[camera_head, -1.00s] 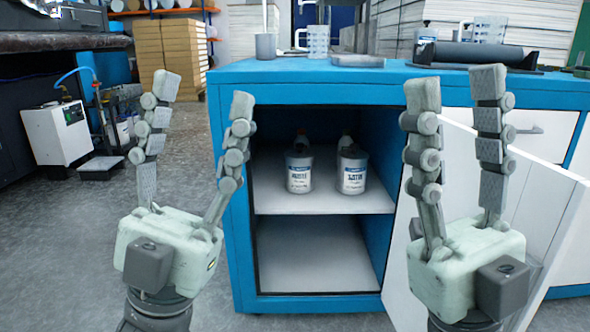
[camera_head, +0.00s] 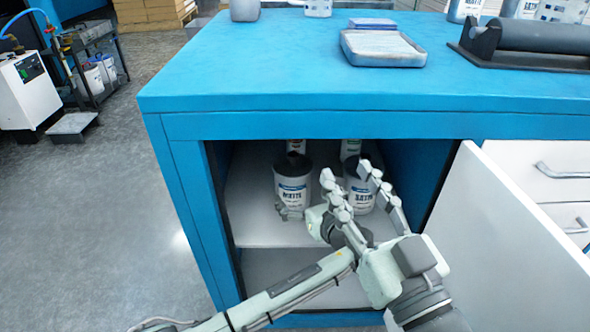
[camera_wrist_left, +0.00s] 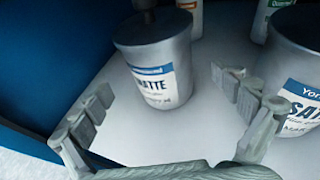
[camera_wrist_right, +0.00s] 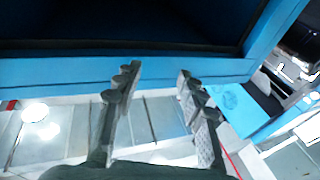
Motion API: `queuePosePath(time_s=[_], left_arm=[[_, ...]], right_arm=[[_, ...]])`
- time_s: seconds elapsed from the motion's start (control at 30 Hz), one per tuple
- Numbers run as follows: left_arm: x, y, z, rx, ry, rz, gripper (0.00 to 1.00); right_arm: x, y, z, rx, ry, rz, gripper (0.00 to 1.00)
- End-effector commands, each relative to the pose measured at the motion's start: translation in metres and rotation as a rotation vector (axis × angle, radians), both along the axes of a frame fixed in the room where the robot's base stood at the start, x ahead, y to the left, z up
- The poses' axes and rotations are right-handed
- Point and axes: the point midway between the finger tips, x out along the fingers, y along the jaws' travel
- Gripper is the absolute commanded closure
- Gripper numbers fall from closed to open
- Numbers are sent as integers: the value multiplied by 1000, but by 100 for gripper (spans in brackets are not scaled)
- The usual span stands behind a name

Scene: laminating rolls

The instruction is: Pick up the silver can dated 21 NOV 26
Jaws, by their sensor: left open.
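Two silver cans stand upright on the shelf in the blue cabinet. The left one (camera_head: 291,178), labelled MATTE, also shows in the left wrist view (camera_wrist_left: 155,52). The right one (camera_head: 354,182), labelled SATIN, is cut off in the left wrist view (camera_wrist_left: 292,62). No date is legible on either. My left gripper (camera_wrist_left: 167,90) is inside the cabinet, open, its fingers apart at either side in front of the MATTE can. My right gripper (camera_head: 347,172) is open and empty outside the cabinet, partly covering the SATIN can in the head view; it also shows in the right wrist view (camera_wrist_right: 158,76).
Two more containers stand behind the cans, partly hidden. The cabinet's white door (camera_head: 510,245) hangs open at right. The blue top (camera_head: 260,75) holds a grey tray (camera_head: 383,48) and a dark roller (camera_head: 540,38). The cabinet's side walls and upper edge bound the opening.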

Motion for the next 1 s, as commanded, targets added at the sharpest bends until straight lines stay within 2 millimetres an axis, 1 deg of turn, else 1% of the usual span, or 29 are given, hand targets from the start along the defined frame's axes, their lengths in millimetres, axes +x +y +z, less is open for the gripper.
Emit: queuePosePath(time_s=[0.1,0.27,0.37,0.5,0.6,0.7,0.9,0.93,1.0], left_arm=[[11,6,-6,10,1,4,1],[21,10,-9,4,2,5,1],[31,13,-15,5,0,5,1],[51,19,-23,5,1,5,1],[61,23,-25,4,0,4,1],[65,25,-26,2,2,4,1],[66,25,-26,0,2,4,1],[66,25,-26,0,2,4,4],[66,25,-26,0,2,4,12]], right_arm=[[-5,4,11,32,-59,10,60],[-9,6,24,62,-119,17,60],[-12,4,32,86,-180,16,60],[-18,-1,49,123,-296,8,60],[-21,-4,56,138,-344,4,60],[-23,-5,60,144,-367,2,60],[-23,-5,61,145,-370,2,60],[-23,-5,61,145,-370,2,60],[-23,-5,61,145,-369,2,60]])
